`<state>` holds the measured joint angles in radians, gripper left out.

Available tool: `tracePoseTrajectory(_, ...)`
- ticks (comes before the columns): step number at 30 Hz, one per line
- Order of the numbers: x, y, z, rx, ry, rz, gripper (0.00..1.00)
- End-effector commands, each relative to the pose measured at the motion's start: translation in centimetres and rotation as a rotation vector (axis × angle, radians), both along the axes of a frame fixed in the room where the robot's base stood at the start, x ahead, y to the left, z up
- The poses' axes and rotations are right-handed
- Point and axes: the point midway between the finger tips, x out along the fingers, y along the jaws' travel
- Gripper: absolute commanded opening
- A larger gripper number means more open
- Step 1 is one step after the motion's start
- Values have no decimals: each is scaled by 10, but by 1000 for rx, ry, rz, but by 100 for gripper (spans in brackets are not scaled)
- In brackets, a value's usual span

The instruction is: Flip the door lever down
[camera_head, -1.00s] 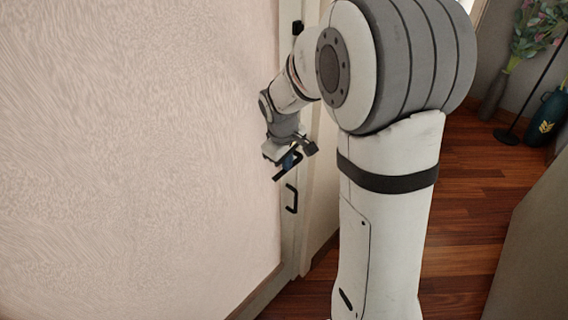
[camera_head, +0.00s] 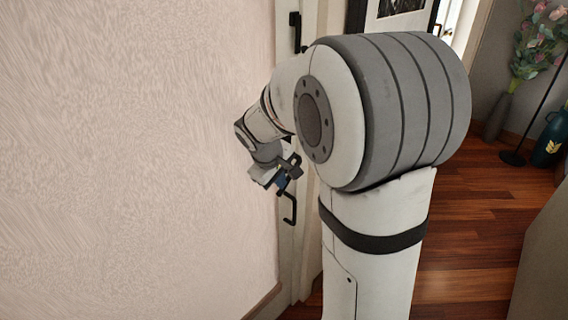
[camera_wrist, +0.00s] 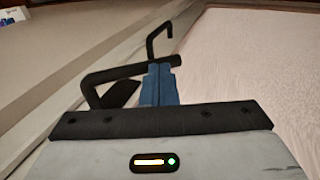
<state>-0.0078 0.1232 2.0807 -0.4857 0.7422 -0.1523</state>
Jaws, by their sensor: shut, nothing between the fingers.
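The door lever (camera_wrist: 115,74) is a black bent bar on the pale door edge in the wrist view. It runs from its mount at the left to the tips of my gripper (camera_wrist: 162,72). The blue fingers are shut with nothing between them and overlap the lever's free end. I cannot tell whether they touch it. In the head view my gripper (camera_head: 283,182) is beside the door, and the lever is largely hidden by it.
A black pull handle (camera_head: 290,209) is below the gripper, and it also shows in the wrist view (camera_wrist: 157,38). A pale textured wall (camera_head: 130,160) fills the left. A vase with flowers (camera_head: 497,115) and a dark blue vase (camera_head: 552,138) stand at the right on open wood floor (camera_head: 460,225).

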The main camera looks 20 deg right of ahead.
Motion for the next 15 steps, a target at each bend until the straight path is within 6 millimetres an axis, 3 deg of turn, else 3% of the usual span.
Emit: tracePoseTrajectory(15, -2, -3, -7, 0, 8, -4, 0)
